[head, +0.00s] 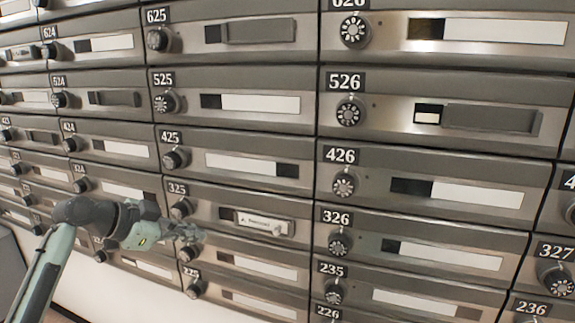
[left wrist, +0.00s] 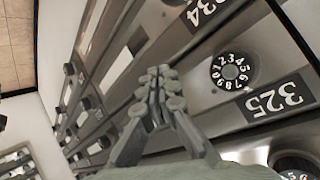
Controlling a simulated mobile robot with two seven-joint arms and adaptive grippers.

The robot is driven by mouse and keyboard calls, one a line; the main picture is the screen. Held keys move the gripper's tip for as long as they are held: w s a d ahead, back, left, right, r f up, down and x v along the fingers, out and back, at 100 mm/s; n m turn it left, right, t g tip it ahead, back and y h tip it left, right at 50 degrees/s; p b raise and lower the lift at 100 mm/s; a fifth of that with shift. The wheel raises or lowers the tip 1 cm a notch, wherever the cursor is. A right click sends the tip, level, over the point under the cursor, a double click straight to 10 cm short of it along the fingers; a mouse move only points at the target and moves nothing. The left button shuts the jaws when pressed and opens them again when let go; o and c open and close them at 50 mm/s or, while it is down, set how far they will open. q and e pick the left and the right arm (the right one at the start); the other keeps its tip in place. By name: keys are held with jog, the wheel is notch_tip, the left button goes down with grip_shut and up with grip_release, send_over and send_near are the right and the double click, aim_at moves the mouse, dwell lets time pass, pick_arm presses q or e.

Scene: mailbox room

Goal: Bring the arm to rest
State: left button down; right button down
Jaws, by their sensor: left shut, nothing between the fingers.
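My left arm comes in from the lower left of the head view. Its gripper (head: 190,234) is in front of the mailbox wall, close to the dial of box 325 (head: 181,209) and just below it in the picture. In the left wrist view the fingers (left wrist: 160,80) of the gripper are together, with nothing held between them. The 325 dial (left wrist: 231,70) and its number plate (left wrist: 280,98) show to the right of the fingers there. I cannot tell whether the fingers touch the wall. My right gripper is in neither view.
Rows of metal mailboxes with round dials fill the head view, including box 526 (head: 440,112) and box 426 (head: 425,189). The dials stick out from the wall. Box 325 has a label (head: 262,223) in its slot. A pale surface (head: 90,290) lies below the boxes at lower left.

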pick_arm(q)
jog(key=s+a+f+n+g+y, duration=0.1)
jog(key=s+f+n+y, duration=0.15)
jog(key=s+f, duration=0.65)
jog(key=s+a+f+n+g+y, duration=0.1)
jog(key=s+f+n+y, duration=0.2)
jog(key=f, duration=1.2)
jog(key=s+a+f+n+g+y, duration=0.1)
jog(key=s+f+n, duration=0.1)
jog(key=s+f, duration=0.2)
jog(key=s+a+f+n+g+y, duration=0.1)
jog(key=s+f, duration=0.3)
jog(key=s, duration=0.6)
jog(key=s+a+f+n+g+y+p, duration=0.1)
jog(key=s+a+f+n, duration=0.2)
jog(key=s, duration=0.4)
jog(key=shift+s+f, duration=0.25)
jog(key=shift+f, duration=0.55)
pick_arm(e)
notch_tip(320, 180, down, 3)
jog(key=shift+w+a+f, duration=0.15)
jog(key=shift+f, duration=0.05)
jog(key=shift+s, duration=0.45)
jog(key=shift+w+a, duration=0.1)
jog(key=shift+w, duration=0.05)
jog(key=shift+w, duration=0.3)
